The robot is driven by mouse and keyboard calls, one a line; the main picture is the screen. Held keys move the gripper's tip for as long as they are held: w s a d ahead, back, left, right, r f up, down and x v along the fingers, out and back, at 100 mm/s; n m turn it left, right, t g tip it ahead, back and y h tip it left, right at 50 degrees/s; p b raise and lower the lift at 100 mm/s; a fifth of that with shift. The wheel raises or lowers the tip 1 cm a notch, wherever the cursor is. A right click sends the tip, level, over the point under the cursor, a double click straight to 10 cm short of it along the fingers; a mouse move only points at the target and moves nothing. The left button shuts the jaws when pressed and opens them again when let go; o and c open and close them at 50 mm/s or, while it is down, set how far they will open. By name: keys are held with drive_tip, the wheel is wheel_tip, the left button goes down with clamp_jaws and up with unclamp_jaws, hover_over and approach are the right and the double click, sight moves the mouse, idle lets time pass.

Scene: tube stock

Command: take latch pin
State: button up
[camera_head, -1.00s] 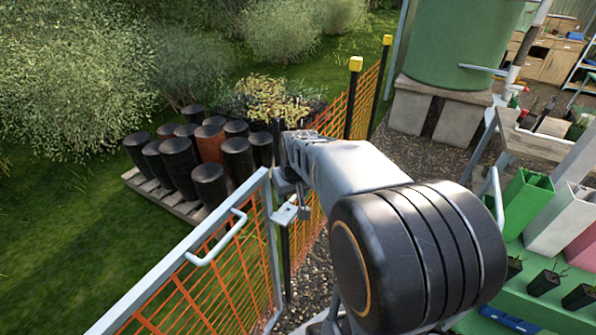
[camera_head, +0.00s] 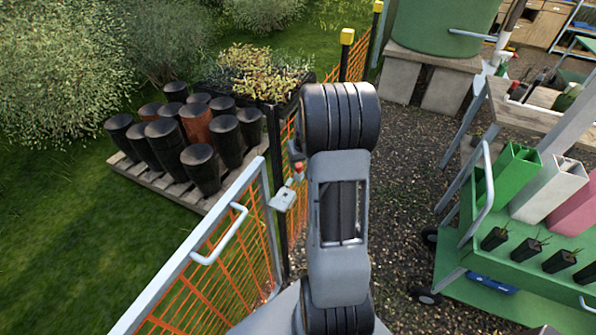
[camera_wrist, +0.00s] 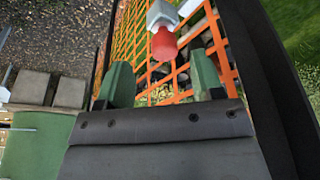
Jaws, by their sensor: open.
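The latch pin (camera_wrist: 163,43) shows in the wrist view as a red rounded knob below a grey metal block. In the head view a small red spot, likely the same pin (camera_head: 298,168), sits just above the grey latch plate (camera_head: 284,199) on the gate post. My gripper (camera_wrist: 161,73) is open in the wrist view, with its two green fingers apart. The red knob appears between and slightly beyond the fingertips, with nothing held. I cannot tell whether a finger touches it. In the head view my arm mostly hides the gripper.
A grey-framed gate (camera_head: 190,257) with orange mesh stands at the lower left. Black pots on a pallet (camera_head: 150,181) lie beyond it. A green trolley (camera_head: 540,285) with planters stands at the right. Gravel (camera_head: 405,190) between them is open.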

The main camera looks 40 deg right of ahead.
sight(299, 166)
drive_tip(key=shift+p+x, duration=0.85)
drive_tip(key=shift+x, duration=1.85)
drive_tip(key=shift+a, duration=0.25)
drive_tip(key=shift+c, duration=0.3)
drive_tip(key=c, duration=0.9)
drive_tip(key=shift+r, duration=0.15)
drive_tip(key=shift+c, duration=0.2)
